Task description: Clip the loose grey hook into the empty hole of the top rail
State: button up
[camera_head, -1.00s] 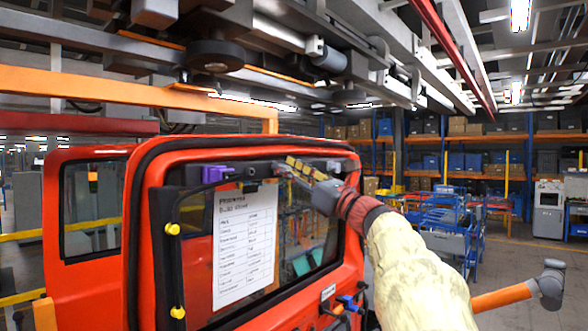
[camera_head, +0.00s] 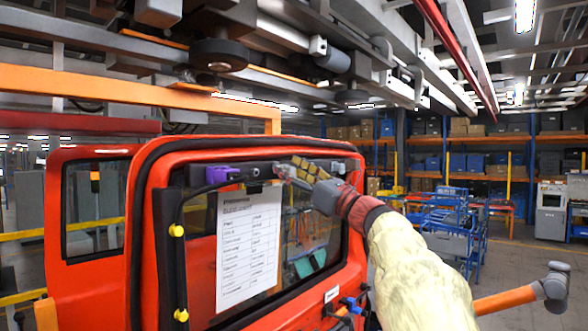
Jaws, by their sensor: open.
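The top rail (camera_head: 263,171) is the dark strip above the window of the red door (camera_head: 240,151). A purple part (camera_head: 222,174) sits near its left end. A small dark part with a pale round spot sits just right of the purple one; I cannot tell whether it is a hole. My gripper (camera_head: 281,172) is at the rail's middle, right of these parts, open, with its fingers pointing left. I cannot make out the loose grey hook for certain, nor the empty hole. My fingers and wrist cover part of the rail's right half.
A printed sheet (camera_head: 247,245) hangs in the window below the rail. Yellow knobs (camera_head: 176,230) stand on the left window edge and blue parts (camera_head: 350,305) at lower right. An orange beam (camera_head: 130,92) and overhead machinery are above the door. Blue racks stand behind.

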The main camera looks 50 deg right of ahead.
jog(key=shift+w+d+f, duration=0.1)
jog(key=shift+w+f, duration=0.1)
jog(key=shift+f, duration=0.45)
jog(key=shift+s+d+f, duration=0.15)
jog(key=shift+s+f, duration=0.35)
jog(key=shift+s, duration=0.1)
jog(key=r+v, duration=0.1)
jog(key=v, duration=0.9)
jog(key=shift+s+a, duration=0.2)
jog(key=shift+s, duration=0.35)
jog(key=shift+r, duration=0.1)
